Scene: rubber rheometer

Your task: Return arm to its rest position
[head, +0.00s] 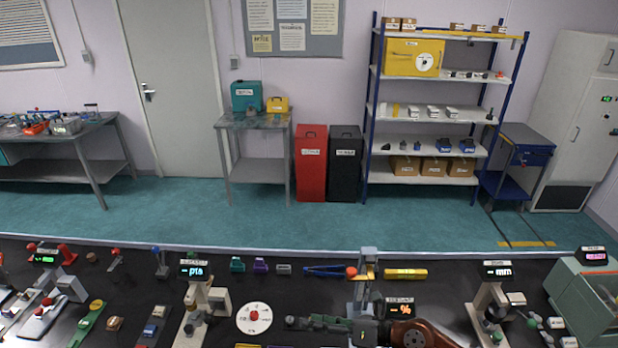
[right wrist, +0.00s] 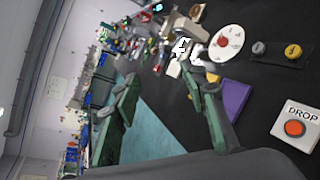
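My right arm (head: 415,333), with a reddish-brown link, comes in at the bottom right of centre in the head view and lies low over the dark bench. Its dark green right gripper (head: 296,322) points left, just right of a white disc (head: 251,318) with a red centre. In the right wrist view the two green fingers of the right gripper (right wrist: 163,80) stand wide apart with nothing between them. The disc also shows in the right wrist view (right wrist: 229,41), beyond the right-hand finger. My left gripper is not in view.
Instruments with displays stand on the bench (head: 230,275), including one reading "pts" (head: 195,270) and one reading "mm" (head: 497,270). A stand (head: 366,268) and yellow block (head: 405,274) lie behind the arm. The wrist view shows a DROP button box (right wrist: 297,127) and a purple pad (right wrist: 235,97).

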